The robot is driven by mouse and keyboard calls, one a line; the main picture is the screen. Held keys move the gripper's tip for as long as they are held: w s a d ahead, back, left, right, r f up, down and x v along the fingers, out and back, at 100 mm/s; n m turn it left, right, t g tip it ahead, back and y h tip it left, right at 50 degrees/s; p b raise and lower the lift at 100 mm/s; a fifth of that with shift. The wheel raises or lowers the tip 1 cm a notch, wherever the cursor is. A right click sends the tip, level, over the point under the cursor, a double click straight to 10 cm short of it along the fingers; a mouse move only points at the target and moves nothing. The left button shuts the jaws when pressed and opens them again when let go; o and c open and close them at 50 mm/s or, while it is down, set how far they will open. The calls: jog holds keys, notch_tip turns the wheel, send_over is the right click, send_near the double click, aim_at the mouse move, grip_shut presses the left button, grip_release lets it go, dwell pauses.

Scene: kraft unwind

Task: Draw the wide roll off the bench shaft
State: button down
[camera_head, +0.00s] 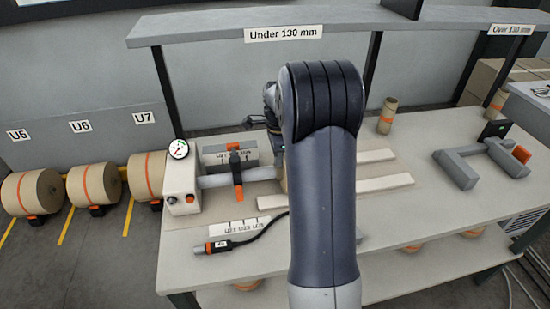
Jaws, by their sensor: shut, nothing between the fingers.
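The bench shaft (255,174) is a grey horizontal bar running right from a beige block (180,185) with a round gauge on top. An orange-and-dark clamp-like piece (237,172) sits around or against it. The shaft's right end goes behind my arm. A thin tan edge (283,181) shows there and may be the wide roll; most of it is hidden. My gripper (256,122) shows only in part, as dark parts left of my arm's elbow, above and behind the shaft. Its fingertips are mostly hidden, and it appears shut and empty, apart from the shaft.
Two pale rails (375,184) lie on the bench (400,220). A small tan roll (387,115) stands at the back, and a grey U-shaped fixture (460,168) sits right. A shelf (330,22) overhangs the bench.

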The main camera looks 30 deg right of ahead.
jog(key=s+d+p, duration=0.1)
jog(key=s+d, duration=0.2)
jog(key=d, duration=0.8)
jog(key=s+d+p, duration=0.2)
jog(key=s+d, duration=0.1)
jog(key=d, duration=0.9)
jog(key=shift+s+d+p, duration=0.25)
jog(key=shift+s+p, duration=0.05)
jog(key=shift+s, duration=0.1)
jog(key=shift+a, duration=0.1)
